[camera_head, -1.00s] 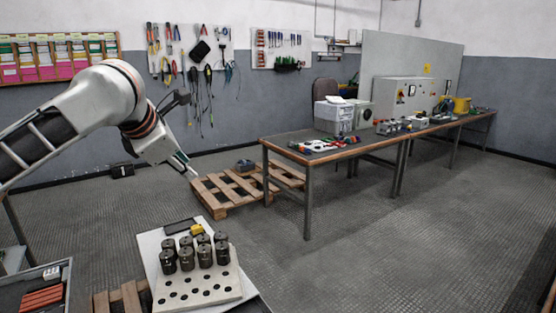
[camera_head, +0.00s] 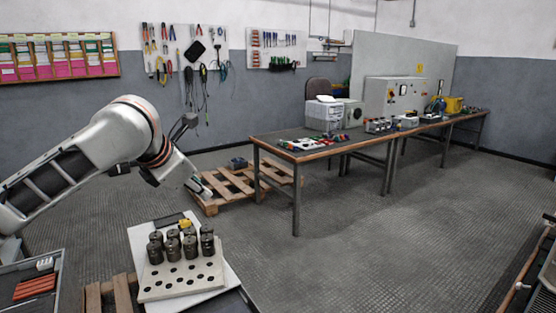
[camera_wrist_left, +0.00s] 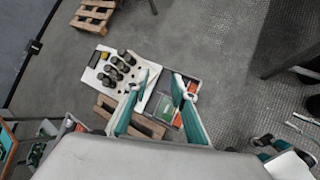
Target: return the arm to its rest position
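My left arm comes in from the left in the head view. Its gripper (camera_head: 203,190) hangs in the air, overlapping the wooden pallet in the picture, beyond the white holed board (camera_head: 205,286). In the left wrist view the two teal fingers of the left gripper (camera_wrist_left: 164,74) stand apart with nothing between them. Several dark cylinders (camera_head: 190,248) stand upright on the board, clear of the gripper. They also show in the left wrist view (camera_wrist_left: 117,70). What looks like my right gripper (camera_wrist_left: 270,146) shows at lower right there; its opening is unclear.
A long workbench (camera_head: 300,153) with tools and boxes stands beyond, right of the pallet (camera_head: 240,188). A grey tray with red parts (camera_head: 35,286) is at lower left. A rack (camera_head: 543,262) sits at the right edge. The floor between is clear.

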